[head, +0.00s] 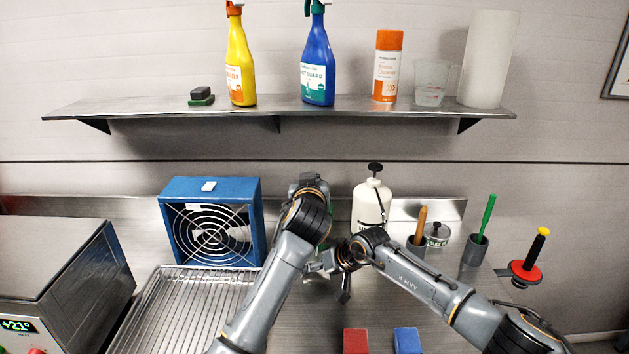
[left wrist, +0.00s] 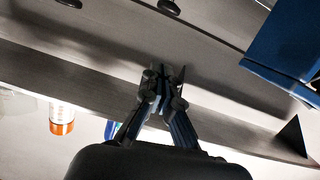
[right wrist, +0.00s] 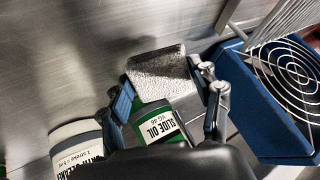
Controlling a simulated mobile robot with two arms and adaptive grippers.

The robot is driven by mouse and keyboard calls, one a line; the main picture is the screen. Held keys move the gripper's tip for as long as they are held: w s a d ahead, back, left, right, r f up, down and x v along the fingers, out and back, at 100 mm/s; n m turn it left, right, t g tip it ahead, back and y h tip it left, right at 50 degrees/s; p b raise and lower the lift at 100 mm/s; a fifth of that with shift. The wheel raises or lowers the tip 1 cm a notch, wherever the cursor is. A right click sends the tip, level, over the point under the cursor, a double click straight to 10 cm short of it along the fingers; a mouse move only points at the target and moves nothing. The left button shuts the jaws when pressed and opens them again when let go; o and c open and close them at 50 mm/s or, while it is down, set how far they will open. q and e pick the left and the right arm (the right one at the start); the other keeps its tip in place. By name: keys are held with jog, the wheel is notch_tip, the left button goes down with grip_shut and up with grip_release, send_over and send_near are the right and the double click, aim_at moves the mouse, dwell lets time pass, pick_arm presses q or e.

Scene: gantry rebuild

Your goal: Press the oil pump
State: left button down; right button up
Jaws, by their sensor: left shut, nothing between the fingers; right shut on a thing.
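A green bottle with a white label reading "SLIDE OIL" (right wrist: 158,128) shows in the right wrist view. My left gripper (left wrist: 165,88) is shut and empty in the left wrist view. In the head view its wrist is above the bottle's place and its fingertips are hidden.
A white pump bottle (head: 369,207) with a black top stands just right of my grippers. A blue fan (head: 168,225) and a wire rack (head: 165,310) are left. Cups with tools (head: 474,254), a red block (head: 355,341) and a blue block (head: 407,341) are right. A shelf (head: 280,109) hangs above.

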pick_arm(q)
jog(key=shift+w, duration=0.1)
jog(key=w+f, duration=0.2)
jog(key=w, duration=0.1)
jog(key=w+f, duration=0.1)
jog(key=w, duration=0.2)
jog(key=w+f, duration=0.2)
jog(key=w, duration=0.2)
jog(key=shift+d+f, duration=0.35)
dwell(0.5)
jog(key=shift+s+f, duration=0.1)
jog(key=shift+f, duration=1.65)
